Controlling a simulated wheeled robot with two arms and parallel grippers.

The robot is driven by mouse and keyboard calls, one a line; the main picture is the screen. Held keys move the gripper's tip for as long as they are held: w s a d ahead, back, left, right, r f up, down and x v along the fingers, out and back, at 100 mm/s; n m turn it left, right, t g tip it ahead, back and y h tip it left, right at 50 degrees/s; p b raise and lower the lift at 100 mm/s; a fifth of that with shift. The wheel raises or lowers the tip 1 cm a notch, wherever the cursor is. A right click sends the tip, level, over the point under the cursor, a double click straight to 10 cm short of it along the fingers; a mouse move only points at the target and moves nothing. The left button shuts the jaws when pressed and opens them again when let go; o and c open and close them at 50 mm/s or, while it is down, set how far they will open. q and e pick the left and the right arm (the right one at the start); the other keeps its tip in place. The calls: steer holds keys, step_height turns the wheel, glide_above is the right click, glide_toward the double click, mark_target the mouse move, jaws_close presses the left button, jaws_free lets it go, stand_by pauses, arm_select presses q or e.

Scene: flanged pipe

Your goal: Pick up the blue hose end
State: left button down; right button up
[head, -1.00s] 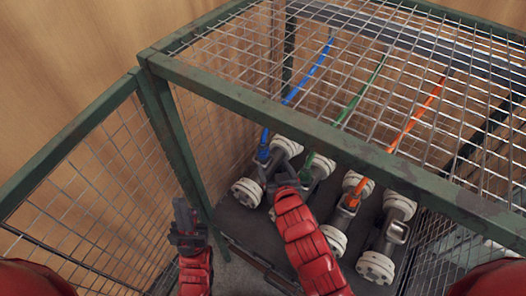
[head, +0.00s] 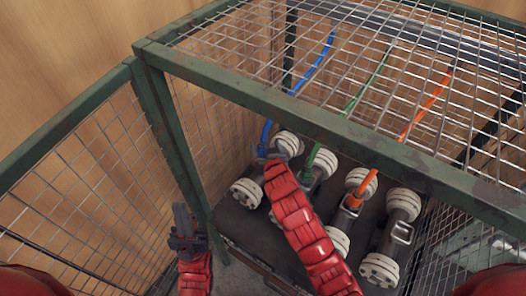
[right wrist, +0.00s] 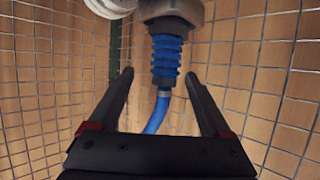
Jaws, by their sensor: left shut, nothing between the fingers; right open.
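The blue hose (head: 313,70) runs down inside the mesh cage to the leftmost pipe with white flanges (head: 246,192). In the head view its lower end is partly hidden by my right gripper (head: 271,155). In the right wrist view the ribbed blue hose end (right wrist: 166,62) hangs from a grey fitting (right wrist: 172,14), with the hose curving down below it. The open fingers of my right gripper (right wrist: 158,88) stand one on each side, and neither visibly touches it. My left gripper (head: 182,217) is shut and empty, outside the cage at the lower left.
A green hose (head: 364,88) and an orange hose (head: 424,108) run to neighbouring flanged pipes on the right. The green cage beam (head: 290,118) crosses above my right arm. Mesh panels (head: 110,180) stand close on the left.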

steer(key=shift+w+a+f, duration=0.1)
steer(key=shift+w+a, duration=0.1)
steer(key=shift+w, duration=0.15)
steer(key=p+x, duration=0.1)
steer(key=x, duration=0.2)
steer(key=shift+s+a+f, duration=0.1)
steer(key=shift+a+f, duration=0.05)
steer(key=shift+a, duration=0.05)
steer(key=shift+w+a+f+p, duration=0.1)
steer(key=shift+w+f+p, duration=0.25)
steer(key=shift+w, duration=0.15)
jaws_close()
